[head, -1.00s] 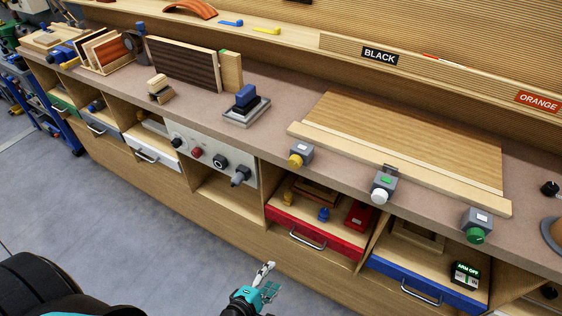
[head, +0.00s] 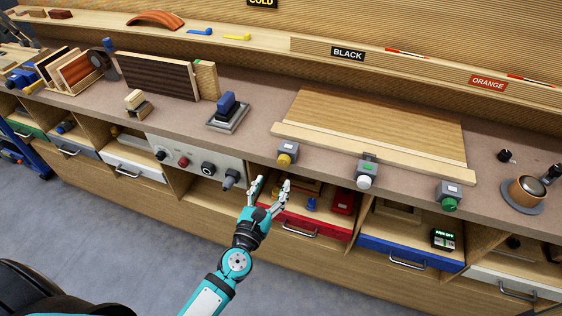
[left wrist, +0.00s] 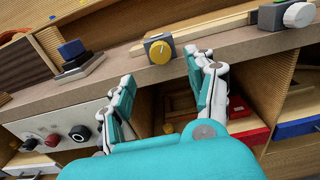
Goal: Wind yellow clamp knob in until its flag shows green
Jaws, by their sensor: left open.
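The yellow clamp knob (head: 285,160) sits on the front of a grey clamp block (head: 288,147) at the bench's front edge. In the left wrist view the yellow knob (left wrist: 160,52) faces me, above and between my fingers. The flag window on its block is a pale patch whose colour I cannot tell. My left gripper (head: 268,184) is open and empty, below and slightly left of the knob, apart from it. In the left wrist view its fingers (left wrist: 165,72) are spread wide. My right gripper is not in view.
A white knob (head: 364,181) and a green knob (head: 449,204) are on clamps further right. A wooden board (head: 370,120) lies behind them. The open red drawer (head: 300,222) and blue drawer (head: 400,250) are below. A control panel (head: 190,157) is left of the gripper.

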